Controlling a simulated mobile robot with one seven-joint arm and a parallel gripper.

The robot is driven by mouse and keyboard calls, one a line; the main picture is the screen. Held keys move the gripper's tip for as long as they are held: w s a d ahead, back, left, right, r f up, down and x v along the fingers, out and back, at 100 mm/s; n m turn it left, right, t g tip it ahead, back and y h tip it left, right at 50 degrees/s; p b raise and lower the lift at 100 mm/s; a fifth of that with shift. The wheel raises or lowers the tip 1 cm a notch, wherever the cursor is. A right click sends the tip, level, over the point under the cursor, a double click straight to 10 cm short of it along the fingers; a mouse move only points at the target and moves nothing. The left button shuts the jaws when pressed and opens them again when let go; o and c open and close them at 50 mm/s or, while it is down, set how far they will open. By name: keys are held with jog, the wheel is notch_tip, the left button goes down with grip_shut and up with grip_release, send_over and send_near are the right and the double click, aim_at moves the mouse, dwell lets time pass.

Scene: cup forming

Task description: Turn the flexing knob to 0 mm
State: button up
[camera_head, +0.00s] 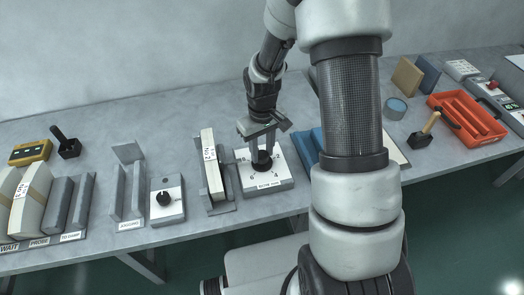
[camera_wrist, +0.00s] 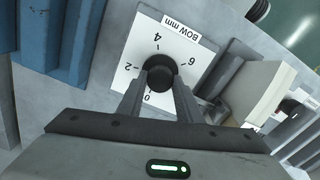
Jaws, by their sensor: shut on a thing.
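The flexing knob (camera_wrist: 159,76) is a round black knob on a white dial plate (camera_wrist: 133,58) marked "BOW mm", with 0, 2, 4 and 6 visible in the wrist view. In the head view the same plate (camera_head: 282,179) sits on a grey box near the table's middle, with the black knob (camera_head: 262,164) at its centre. My gripper (camera_wrist: 160,84) reaches down to the dial, its two fingers closed on the sides of the knob. The fingers cover part of the dial near 0. I cannot make out the knob's pointer.
A white block in a grey holder (camera_head: 211,165) stands close left of the dial box. Another black knob on a plate (camera_head: 164,198) is farther left. Blue blocks (camera_head: 308,148) stand close right. An orange tray (camera_head: 468,118) lies at the far right.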

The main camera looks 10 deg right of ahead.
aim_at(262, 154)
jog(key=n, duration=0.5)
jog(key=shift+n, duration=0.3)
jog(key=shift+p, duration=0.3)
jog(key=o, duration=1)
jog(key=shift+o, duration=0.2)
jog(key=shift+r, duration=0.15)
notch_tip(262, 154, up, 17)
jog(key=p, duration=0.1)
jog(key=shift+r, duration=0.15)
